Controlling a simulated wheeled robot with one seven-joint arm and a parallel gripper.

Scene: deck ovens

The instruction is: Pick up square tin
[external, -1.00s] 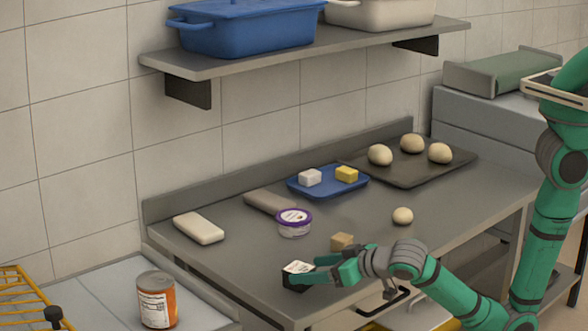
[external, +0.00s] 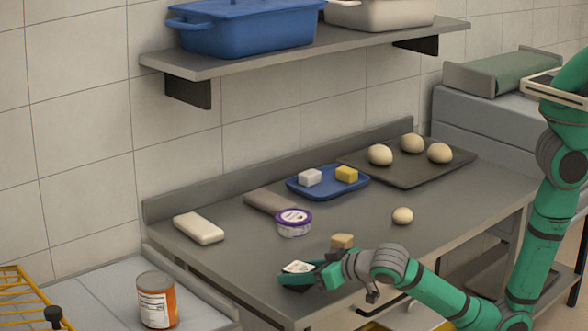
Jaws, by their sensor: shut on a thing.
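The square tin (external: 298,268) shows mostly as a pale printed top near the front edge of the grey worktop in the external view. My gripper (external: 298,275) comes in from the right and is shut on it, with its green fingers covering much of its sides. I cannot tell whether the tin's underside is clear of the worktop.
A purple-lidded tub (external: 293,223) stands just behind my gripper, and a tan block (external: 342,242) is beside my wrist. A blue tray (external: 327,194) holds two small blocks. A dark tray (external: 408,173) holds dough balls; a single dough ball (external: 402,216) lies nearer.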

